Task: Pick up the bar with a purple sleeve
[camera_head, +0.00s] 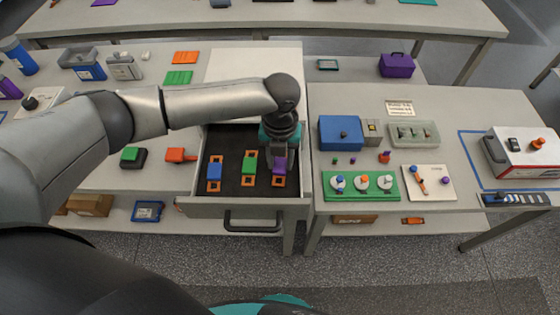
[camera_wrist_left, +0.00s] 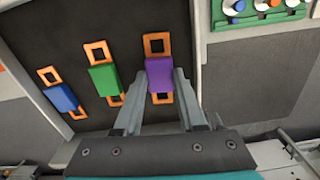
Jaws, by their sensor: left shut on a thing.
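The bar with a purple sleeve (camera_wrist_left: 160,75) lies in an open drawer (camera_head: 205,206), with orange ends showing beyond the sleeve. In the head view its purple sleeve (camera_head: 279,165) is partly hidden by my gripper. My left gripper (camera_wrist_left: 160,78) reaches down into the drawer and is shut on the purple sleeve, one finger on each side. In the head view my left gripper (camera_head: 279,162) comes down from above. The bar looks in line with its neighbours; whether it is clear of the drawer floor I cannot tell. My right gripper is not in view.
In the drawer, a bar with a green sleeve (camera_head: 249,163) and a bar with a blue sleeve (camera_head: 214,171) lie left of the purple one. The drawer's front wall (camera_head: 245,209) is close. A green board with white knobs (camera_head: 335,192) sits on the bench to the right.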

